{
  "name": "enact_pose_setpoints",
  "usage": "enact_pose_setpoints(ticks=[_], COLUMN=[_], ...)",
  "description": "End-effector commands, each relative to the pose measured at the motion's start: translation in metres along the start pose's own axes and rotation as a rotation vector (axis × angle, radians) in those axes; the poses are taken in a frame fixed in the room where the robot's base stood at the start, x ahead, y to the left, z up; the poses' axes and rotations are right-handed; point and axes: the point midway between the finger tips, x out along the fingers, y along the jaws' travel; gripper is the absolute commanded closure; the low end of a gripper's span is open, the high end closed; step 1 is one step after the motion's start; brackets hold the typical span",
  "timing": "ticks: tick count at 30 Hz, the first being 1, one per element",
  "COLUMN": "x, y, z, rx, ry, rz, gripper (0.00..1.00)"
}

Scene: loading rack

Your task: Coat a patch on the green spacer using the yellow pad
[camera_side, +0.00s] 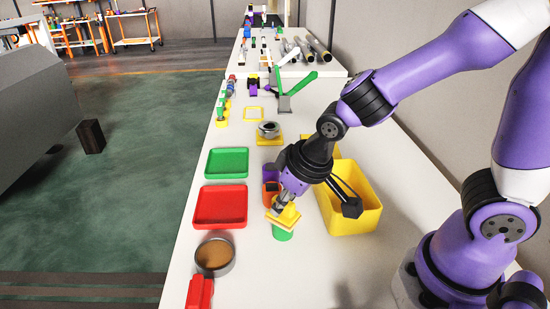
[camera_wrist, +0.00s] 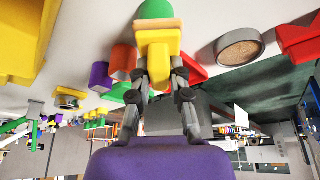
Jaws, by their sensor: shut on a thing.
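My gripper (camera_side: 282,201) is shut on the yellow pad (camera_side: 284,215), which has a pale layer on its lower face. In the wrist view the yellow pad (camera_wrist: 158,55) sits between the two fingers of my gripper (camera_wrist: 158,73). The green spacer (camera_side: 282,235) stands upright on the white table, directly under the pad. In the wrist view the green spacer (camera_wrist: 156,9) shows just beyond the pad's pale face. The pad appears at or very near the spacer's top; I cannot tell if they touch. The spacer's top is hidden by the pad.
A round dish with brown contents (camera_side: 214,257) stands left of the spacer, near a red object (camera_side: 200,291). Red (camera_side: 220,222) and green (camera_side: 227,175) trays lie farther back. A yellow bin (camera_side: 366,220) stands close on the right. Orange (camera_side: 270,196) and purple (camera_side: 270,172) pieces stand behind the pad.

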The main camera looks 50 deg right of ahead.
Motion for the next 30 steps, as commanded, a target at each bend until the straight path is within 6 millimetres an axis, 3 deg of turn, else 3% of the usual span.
enact_pose_setpoints(ticks=[5,9,30], x=[-0.004,-0.025,-0.077], y=[-0.014,-0.013,-0.013], z=[0.010,0.000,-0.021], rx=[-0.005,0.002,0.001], ry=[0.000,0.010,0.001], rz=[-0.002,-0.003,-0.001], gripper=[1.00,1.00,1.00])
